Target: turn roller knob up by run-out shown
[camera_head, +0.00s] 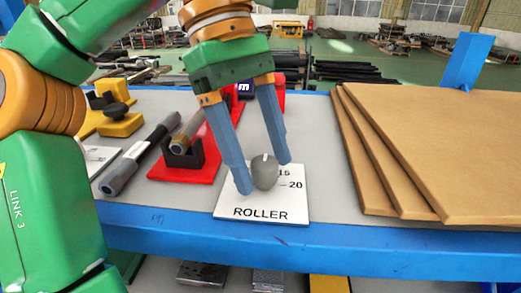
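The grey roller knob (264,175) stands on a white plate (232,205) lettered ROLLER. Its pale mark is near the top, and the printed numbers 15 and 20 show to its right. Other scale numbers are hidden or not visible. My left gripper (265,176) reaches down from above, its two blue fingers on either side of the knob, left and right. The fingers look spread; whether either touches the knob is hard to tell. My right gripper is not in view. No readable run-out value shows.
A red stand (184,168) with a black cradle and a grey bar (140,153) lie left of the plate. A yellow clamp-like part (118,122) is further left. Stacked brown boards (440,140) fill the right side. The blue bench edge (330,243) runs in front.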

